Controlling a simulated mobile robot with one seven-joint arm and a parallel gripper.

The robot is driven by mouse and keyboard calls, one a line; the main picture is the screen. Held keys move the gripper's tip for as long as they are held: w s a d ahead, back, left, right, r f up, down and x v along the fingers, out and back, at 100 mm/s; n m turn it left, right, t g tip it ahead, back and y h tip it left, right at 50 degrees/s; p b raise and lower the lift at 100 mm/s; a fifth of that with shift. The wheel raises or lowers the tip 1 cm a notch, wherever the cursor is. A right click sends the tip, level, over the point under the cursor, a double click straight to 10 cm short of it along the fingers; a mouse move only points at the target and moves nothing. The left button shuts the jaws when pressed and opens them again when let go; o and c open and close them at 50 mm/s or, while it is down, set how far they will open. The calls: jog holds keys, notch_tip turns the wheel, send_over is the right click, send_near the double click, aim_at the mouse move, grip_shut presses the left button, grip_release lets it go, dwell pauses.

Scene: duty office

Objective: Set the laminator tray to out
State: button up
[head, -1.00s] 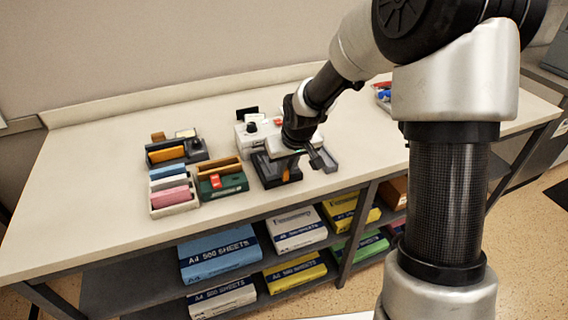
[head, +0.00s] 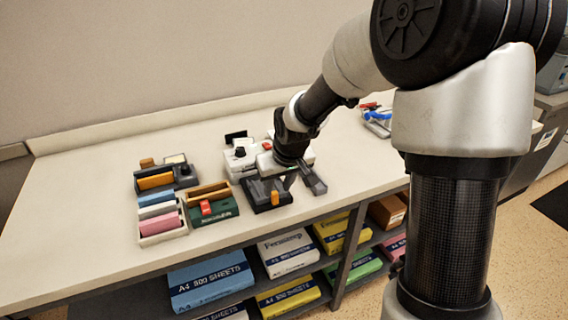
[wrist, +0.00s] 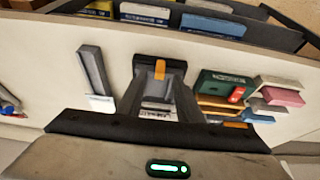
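A white machine (head: 243,158) with a dark knob and red button, which looks like the laminator, stands on the bench in the head view, partly hidden by my arm. In front of it lies a dark tray-like part (head: 267,195) with an orange tab; I cannot tell for sure that this is its tray. In the wrist view the orange tab (wrist: 160,69) is just beyond my gripper (wrist: 160,92). My gripper looks open, its dark fingers apart on either side of this part. Contact cannot be made out.
A grey narrow tray (head: 313,180) lies to the right. A green box with a red piece (head: 213,207), a holder with coloured blocks (head: 162,222) and a dark box with an orange block (head: 155,178) stand left. Blue and red items (head: 376,118) lie at the back right. Paper packs fill the shelf below.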

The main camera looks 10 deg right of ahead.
jog(key=p+v, duration=0.1)
jog(key=v, duration=1.2)
jog(key=shift+s+r, duration=0.2)
jog(key=shift+r, duration=0.05)
jog(key=shift+w+d, duration=0.1)
jog(key=shift+w, duration=0.05)
